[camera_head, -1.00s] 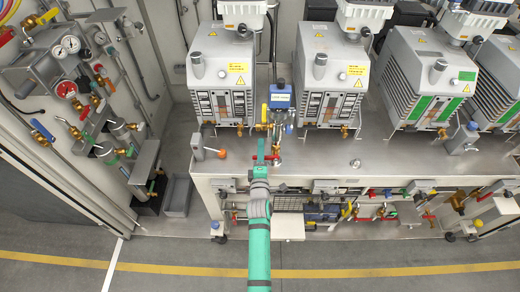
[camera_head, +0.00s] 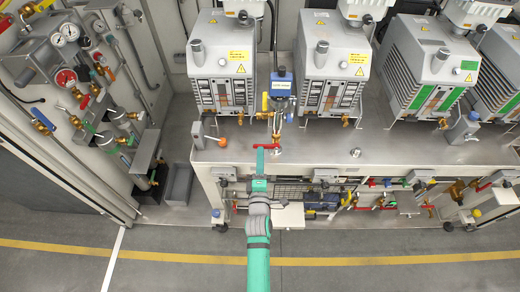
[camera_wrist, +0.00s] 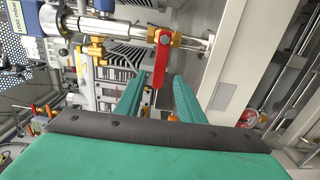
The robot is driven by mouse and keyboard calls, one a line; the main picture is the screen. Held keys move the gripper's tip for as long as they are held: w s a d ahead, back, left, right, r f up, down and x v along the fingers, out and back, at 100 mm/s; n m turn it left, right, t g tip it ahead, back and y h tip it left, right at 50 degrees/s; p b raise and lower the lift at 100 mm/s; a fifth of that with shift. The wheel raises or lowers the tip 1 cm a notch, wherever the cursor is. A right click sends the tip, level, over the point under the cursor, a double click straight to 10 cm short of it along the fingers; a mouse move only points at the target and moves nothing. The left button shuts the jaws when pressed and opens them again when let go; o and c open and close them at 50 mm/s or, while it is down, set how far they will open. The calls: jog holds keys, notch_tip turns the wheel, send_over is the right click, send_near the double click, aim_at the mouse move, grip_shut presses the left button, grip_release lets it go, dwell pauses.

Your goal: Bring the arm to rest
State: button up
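My gripper (camera_head: 260,170) is in front of the steel bench's front edge in the head view, at the end of my green arm. In the wrist view my gripper (camera_wrist: 158,90) shows two green fingers with a gap between them, open and empty. A red valve handle (camera_wrist: 162,60) lies just beyond the gap, on a brass valve (camera_wrist: 165,38) with a silver pipe. The red handle also shows in the head view (camera_head: 266,146), just beyond the fingertips. I cannot tell the exact distance between handle and fingers.
Several grey vacuum pumps (camera_head: 222,62) stand on the steel bench (camera_head: 320,146). A blue gauge (camera_head: 281,88) stands between two pumps. Gauges and valves crowd the left wall panel (camera_head: 40,55). A grey bin (camera_head: 178,185) sits at the bench's left. The floor (camera_head: 400,278) in front is clear.

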jog(key=shift+s, duration=0.7)
jog(key=shift+w, duration=0.1)
jog(key=shift+d, duration=0.1)
jog(key=s+f+m+g, duration=0.15)
jog(key=s+m, duration=0.75)
jog(key=s, duration=1.4)
jog(key=s+r+m, duration=0.4)
jog(key=s, duration=0.4)
jog(key=s+r+m+g, duration=0.1)
jog(key=s+r+m, duration=0.3)
jog(key=s, duration=0.4)
jog(key=shift+s+d+r+m, duration=0.3)
jog(key=shift+s+m, duration=0.1)
jog(key=shift+m, duration=0.2)
jog(key=shift+s, duration=0.15)
